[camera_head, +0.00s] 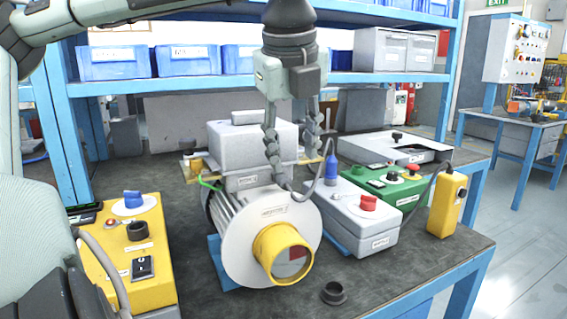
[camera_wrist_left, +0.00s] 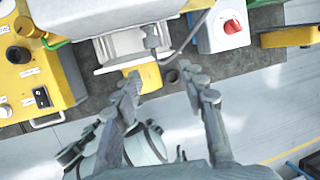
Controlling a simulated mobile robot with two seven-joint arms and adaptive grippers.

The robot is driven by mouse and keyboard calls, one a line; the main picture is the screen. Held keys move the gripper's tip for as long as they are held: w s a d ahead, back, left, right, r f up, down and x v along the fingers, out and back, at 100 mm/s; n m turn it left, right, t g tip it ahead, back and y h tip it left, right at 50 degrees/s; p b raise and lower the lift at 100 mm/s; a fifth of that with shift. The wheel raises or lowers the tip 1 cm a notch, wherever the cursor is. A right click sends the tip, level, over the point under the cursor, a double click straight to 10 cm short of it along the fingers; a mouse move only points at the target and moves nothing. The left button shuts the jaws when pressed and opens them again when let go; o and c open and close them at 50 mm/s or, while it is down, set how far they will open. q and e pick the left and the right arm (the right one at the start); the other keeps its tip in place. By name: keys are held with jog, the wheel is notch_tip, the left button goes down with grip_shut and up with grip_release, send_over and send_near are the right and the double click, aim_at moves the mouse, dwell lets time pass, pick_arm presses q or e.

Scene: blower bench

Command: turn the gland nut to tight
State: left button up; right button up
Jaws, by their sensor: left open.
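My left gripper (camera_head: 294,166) hangs pointing down in front of the motor's grey terminal box (camera_head: 252,140), fingers apart with nothing between them. In the left wrist view, my left gripper (camera_wrist_left: 160,80) is also open. A small dark grey fitting (camera_wrist_left: 152,42) at the terminal box, with a grey cable leaving it, looks like the gland nut; it lies beyond the fingertips. In the head view a finger hides that spot, so its tightness cannot be told. The motor's yellow shaft guard (camera_head: 283,252) faces the front. My right gripper is not in view.
A yellow control box (camera_head: 127,262) stands at left. At right are a grey box with a red knob (camera_head: 368,203), a blue plug (camera_head: 331,168), a green box (camera_head: 378,184) and a yellow pendant (camera_head: 447,207). A black ring (camera_head: 333,292) lies near the bench's front edge.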

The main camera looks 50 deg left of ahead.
aim_at(285, 177)
pick_arm(q)
jog(key=shift+y, duration=0.5)
jog(key=a+f, duration=0.1)
jog(key=f, duration=0.1)
jog(key=w+a+f, duration=0.1)
jog(key=a+f, duration=0.1)
jog(key=shift+w+a+f, duration=0.15)
jog(key=shift+a+f, duration=0.05)
jog(key=shift+f, duration=0.1)
jog(key=shift+w+a+f+p, duration=0.25)
jog(key=shift+f+p, duration=0.05)
jog(key=shift+f, duration=0.3)
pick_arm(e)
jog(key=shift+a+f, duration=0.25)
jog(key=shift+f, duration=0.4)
pick_arm(q)
grip_shut()
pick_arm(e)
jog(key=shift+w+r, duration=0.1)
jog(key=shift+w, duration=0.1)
